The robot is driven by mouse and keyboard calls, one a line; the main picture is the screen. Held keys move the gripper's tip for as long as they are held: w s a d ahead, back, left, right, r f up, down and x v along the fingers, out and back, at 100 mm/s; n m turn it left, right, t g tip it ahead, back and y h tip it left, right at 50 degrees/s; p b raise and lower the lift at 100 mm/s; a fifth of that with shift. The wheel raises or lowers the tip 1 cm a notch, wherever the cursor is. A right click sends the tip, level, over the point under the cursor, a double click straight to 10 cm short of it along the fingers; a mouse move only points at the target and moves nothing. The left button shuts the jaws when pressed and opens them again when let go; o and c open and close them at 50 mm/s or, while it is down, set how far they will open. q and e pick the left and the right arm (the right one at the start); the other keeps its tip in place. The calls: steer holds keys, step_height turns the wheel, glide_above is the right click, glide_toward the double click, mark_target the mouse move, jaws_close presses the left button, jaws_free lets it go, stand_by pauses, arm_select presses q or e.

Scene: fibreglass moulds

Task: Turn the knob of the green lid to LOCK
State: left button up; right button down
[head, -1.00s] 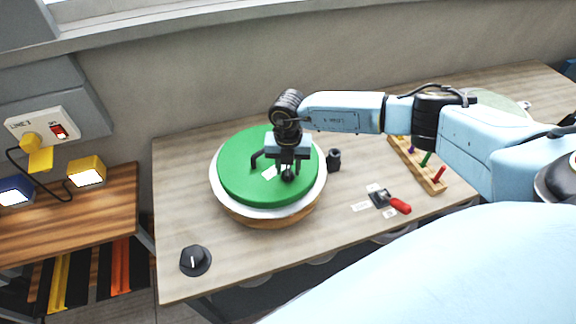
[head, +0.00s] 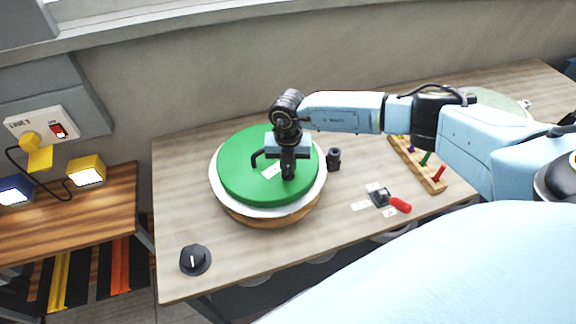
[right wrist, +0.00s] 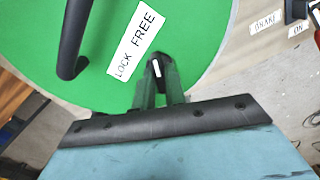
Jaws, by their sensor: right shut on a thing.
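The round green lid (head: 240,170) lies on a white-rimmed round mould (head: 226,200) on the table. My right gripper (head: 288,172) points down at the near right part of the lid. It is shut on the small black knob (right wrist: 157,69), which carries a white mark, in the right wrist view. The fingers (right wrist: 157,92) hide part of the knob. Beside it a white label (right wrist: 137,40) reads LOCK and FREE; I cannot tell which word the mark points to. A black bar handle (right wrist: 72,40) stands on the lid. My left gripper is out of view.
A black dial (head: 195,260) sits at the table's front left. A black cylinder (head: 334,160) stands just right of the lid. A red-handled lever (head: 399,205) and a wooden rack with coloured pegs (head: 420,165) are further right.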

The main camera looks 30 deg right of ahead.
steer(key=n+b, duration=0.2)
steer(key=n, duration=0.2)
steer(key=shift+w+n, duration=0.1)
steer(key=shift+n, duration=0.2)
steer(key=n+b, duration=0.1)
steer(key=n, duration=0.2)
steer(key=shift+n+b, duration=0.3)
steer(key=shift+b, duration=0.05)
steer(key=n+b, duration=0.2)
steer(key=n, duration=0.2)
steer(key=shift+n, duration=0.3)
steer(key=shift+n+b, duration=1.2)
steer(key=shift+n, duration=0.6)
steer(key=c, duration=1.4)
jaws_free()
steer(key=shift+c, duration=0.2)
